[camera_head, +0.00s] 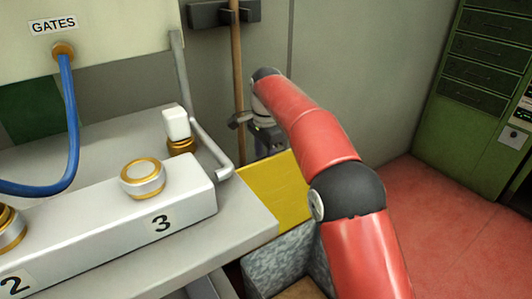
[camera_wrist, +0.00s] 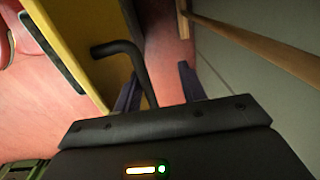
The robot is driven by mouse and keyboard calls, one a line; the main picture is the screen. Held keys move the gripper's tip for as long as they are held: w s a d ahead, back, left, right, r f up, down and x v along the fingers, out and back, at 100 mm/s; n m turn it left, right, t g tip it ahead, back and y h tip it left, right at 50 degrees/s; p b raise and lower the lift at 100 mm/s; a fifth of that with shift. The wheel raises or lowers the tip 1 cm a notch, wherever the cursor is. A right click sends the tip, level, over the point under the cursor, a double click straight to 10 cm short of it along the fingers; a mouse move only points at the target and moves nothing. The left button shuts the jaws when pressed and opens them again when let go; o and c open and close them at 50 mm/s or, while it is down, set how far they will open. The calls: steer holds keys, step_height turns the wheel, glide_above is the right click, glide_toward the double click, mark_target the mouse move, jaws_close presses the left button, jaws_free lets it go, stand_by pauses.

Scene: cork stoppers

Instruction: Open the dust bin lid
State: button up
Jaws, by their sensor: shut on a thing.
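The dust bin's lid is a flat yellow panel (camera_head: 272,193) beside the counter in the head view. Grey speckled bin walls (camera_head: 282,262) show below and in front of it. I cannot tell the lid's exact angle. My gripper (camera_head: 266,148) is at the lid's far edge, partly hidden by my red arm. In the wrist view the yellow lid (camera_wrist: 88,38) runs along the left. A black bent handle (camera_wrist: 128,55) reaches between my gripper's fingers (camera_wrist: 158,72), which are shut on it. The grip point itself is hidden behind the gripper body.
The grey counter (camera_head: 245,222) with a numbered panel (camera_head: 110,225) stands close on the left. A wooden pole (camera_head: 237,70) leans on the wall behind my gripper. A green cabinet (camera_head: 478,100) stands at the right. The red floor (camera_head: 450,225) before it is clear.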

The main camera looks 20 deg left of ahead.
steer(key=shift+a+r, duration=0.1)
step_height(320, 180, up, 8)
steer(key=shift+d+f, duration=0.2)
steer(key=shift+f, duration=0.05)
steer(key=shift+s+d+r, duration=0.1)
stand_by(0.6)
